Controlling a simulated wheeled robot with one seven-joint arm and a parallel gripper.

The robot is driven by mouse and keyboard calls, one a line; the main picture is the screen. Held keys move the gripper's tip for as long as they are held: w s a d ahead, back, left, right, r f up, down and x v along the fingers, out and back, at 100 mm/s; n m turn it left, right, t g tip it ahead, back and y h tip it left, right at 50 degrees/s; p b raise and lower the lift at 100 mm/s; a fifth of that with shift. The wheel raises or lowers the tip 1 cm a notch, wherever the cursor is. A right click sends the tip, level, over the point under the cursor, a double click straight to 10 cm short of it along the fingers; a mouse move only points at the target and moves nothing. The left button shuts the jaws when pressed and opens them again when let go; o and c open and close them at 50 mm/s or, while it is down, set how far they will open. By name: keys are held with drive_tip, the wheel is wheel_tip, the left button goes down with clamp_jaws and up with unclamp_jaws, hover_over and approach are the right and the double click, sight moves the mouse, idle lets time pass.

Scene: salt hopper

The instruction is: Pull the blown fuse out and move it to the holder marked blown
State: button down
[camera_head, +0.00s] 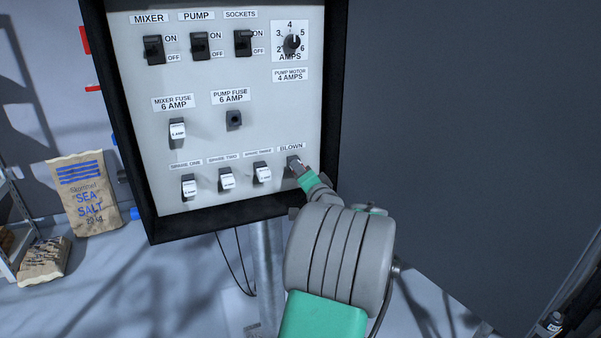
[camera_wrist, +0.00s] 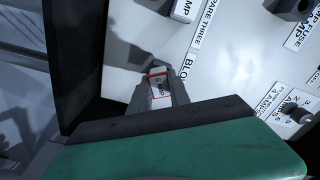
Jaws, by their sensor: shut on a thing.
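My gripper (camera_head: 297,168) is at the lower right of the panel, just below the "BLOWN" label (camera_head: 291,147). In the wrist view, my gripper (camera_wrist: 158,88) is shut on a white fuse (camera_wrist: 159,86) with a red edge. The blown holder is hidden behind the gripper and fuse, so I cannot tell whether the fuse is seated in it. The pump fuse holder (camera_head: 234,120) is dark and empty, under its 6 AMP label.
White fuses stand in the mixer holder (camera_head: 177,132) and in spare one (camera_head: 189,187), spare two (camera_head: 226,179) and spare three (camera_head: 262,172). Switches and an amps dial (camera_head: 293,43) are above. A black frame (camera_head: 328,100) edges the panel; an open dark door (camera_head: 460,120) is at right.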

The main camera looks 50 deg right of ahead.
drive_tip(key=c, duration=1.1)
unclamp_jaws()
drive_tip(key=shift+c, duration=0.2)
drive_tip(key=shift+o, duration=0.3)
drive_tip(key=o, duration=0.4)
drive_tip(key=b+v, duration=0.2)
drive_tip(key=v, duration=0.4)
